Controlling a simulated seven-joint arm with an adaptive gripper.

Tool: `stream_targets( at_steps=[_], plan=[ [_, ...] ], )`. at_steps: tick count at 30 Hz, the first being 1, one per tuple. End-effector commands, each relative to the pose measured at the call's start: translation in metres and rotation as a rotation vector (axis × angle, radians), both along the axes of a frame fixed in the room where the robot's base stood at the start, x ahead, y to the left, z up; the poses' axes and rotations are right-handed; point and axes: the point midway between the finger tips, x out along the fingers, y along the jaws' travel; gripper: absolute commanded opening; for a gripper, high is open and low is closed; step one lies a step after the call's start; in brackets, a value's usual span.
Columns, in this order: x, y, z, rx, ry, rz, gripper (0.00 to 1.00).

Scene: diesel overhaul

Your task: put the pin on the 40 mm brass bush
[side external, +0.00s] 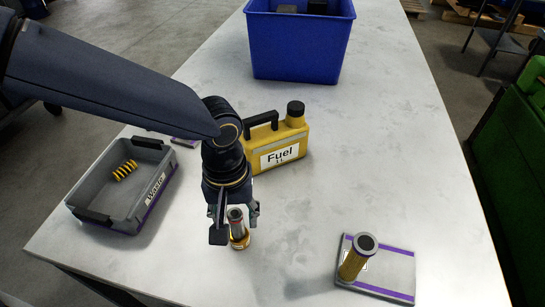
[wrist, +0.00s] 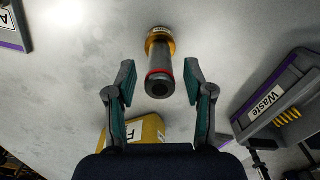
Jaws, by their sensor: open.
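A dark grey pin (wrist: 159,72) with a red ring near its upper end stands upright between the fingers of my gripper (wrist: 159,82). A short brass bush (wrist: 160,37) shows at its lower end, on the table; the pin appears to stand on or in it, and the exact seating is hidden. In the side view, the pin (side external: 235,214) and brass piece (side external: 240,239) are partly covered by my gripper (side external: 234,212), which is open. I cannot read the bush sizes.
A grey Waste tray (side external: 130,205) with a yellow spring (side external: 125,170) lies at left. A yellow Fuel can (side external: 283,145) stands close behind my gripper. A blue bin (side external: 298,45) is at the back. The table between my gripper and the striped plate is clear.

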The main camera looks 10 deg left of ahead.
Motion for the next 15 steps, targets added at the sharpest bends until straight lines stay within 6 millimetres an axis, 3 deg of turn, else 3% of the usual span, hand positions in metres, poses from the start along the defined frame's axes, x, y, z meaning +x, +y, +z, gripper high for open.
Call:
stream_targets(
  at_steps=[9, 15],
  plan=[
    [0.001, -0.001, 0.072, -0.003, -0.003, 0.0, 0.53],
    [0.0, 0.0, 0.1, -0.002, -0.001, 0.0, 0.53]
  ],
)
